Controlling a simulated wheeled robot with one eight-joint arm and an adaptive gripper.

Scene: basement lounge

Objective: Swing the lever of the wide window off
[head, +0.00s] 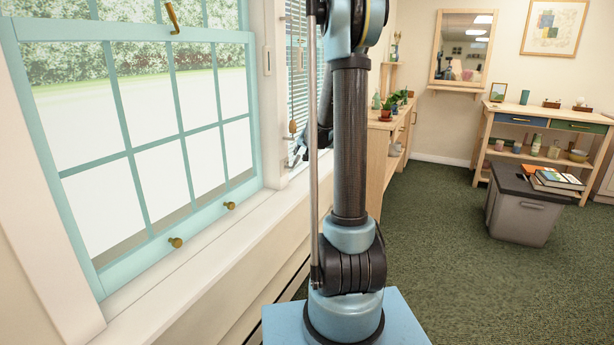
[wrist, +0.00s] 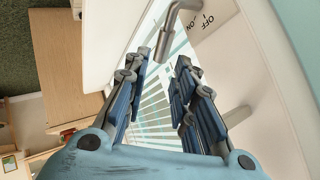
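The wide window (head: 140,148) with a light-blue frame fills the left of the head view. A brass lever (head: 173,17) hangs at the top of its lower sash. In the wrist view a bent grey metal lever (wrist: 172,28) comes in from the top, beside a plate (wrist: 208,24) lettered OFF and ON. I cannot tell whether it belongs to the wide window. My gripper (wrist: 166,62) is open, its blue fingers apart with nothing between their pads. The lever's free end hangs close to the gap between the fingertips, without clear contact.
A wooden shelf with plants (head: 388,155) stands beyond. A grey bin with books (head: 522,213) is on the green carpet (head: 465,270), which is otherwise open at right.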

